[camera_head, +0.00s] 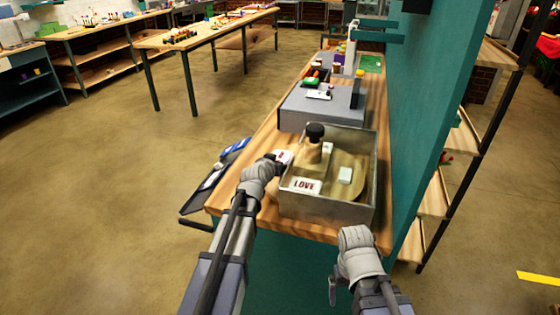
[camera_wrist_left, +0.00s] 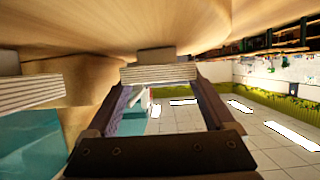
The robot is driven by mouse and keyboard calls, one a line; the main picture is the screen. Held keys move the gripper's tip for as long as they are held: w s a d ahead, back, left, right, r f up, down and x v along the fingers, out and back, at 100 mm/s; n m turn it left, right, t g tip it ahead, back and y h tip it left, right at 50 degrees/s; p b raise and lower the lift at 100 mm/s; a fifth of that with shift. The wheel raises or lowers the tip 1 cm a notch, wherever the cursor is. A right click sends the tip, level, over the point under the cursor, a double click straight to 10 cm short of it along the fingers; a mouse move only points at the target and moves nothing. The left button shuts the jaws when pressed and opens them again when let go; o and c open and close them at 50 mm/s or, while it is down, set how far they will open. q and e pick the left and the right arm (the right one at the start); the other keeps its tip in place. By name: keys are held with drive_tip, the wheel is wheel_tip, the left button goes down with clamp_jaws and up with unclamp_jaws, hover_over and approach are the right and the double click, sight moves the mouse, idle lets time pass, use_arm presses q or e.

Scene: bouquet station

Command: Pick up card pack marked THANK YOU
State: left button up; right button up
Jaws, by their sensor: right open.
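A small white pack with red marks (camera_head: 283,156) lies at the left edge of the wooden counter, just outside the metal bin; its marking is too small to read. My left gripper (camera_head: 277,162) is right at this pack and partly covers it. In the left wrist view its ridged pads (camera_wrist_left: 95,82) stand apart, close to the wood; whether the pack is between them cannot be told. A white pack marked LOVE (camera_head: 305,186) lies in the metal bin. My right gripper (camera_head: 352,232) is open and empty beside the counter's front edge.
The metal bin (camera_head: 374,165) also holds a black-topped tan object (camera_head: 316,133) and a small white block (camera_head: 345,175). A grey box (camera_head: 300,112) stands behind it. A dark tray (camera_head: 192,203) hangs at the counter's left edge. A teal wall (camera_head: 420,120) closes the right.

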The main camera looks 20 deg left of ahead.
use_arm(q)
drive_tip(key=c, duration=0.8)
drive_tip(key=shift+o, duration=0.2)
wheel_tip(320, 180, up, 10)
drive_tip(key=p, duration=1)
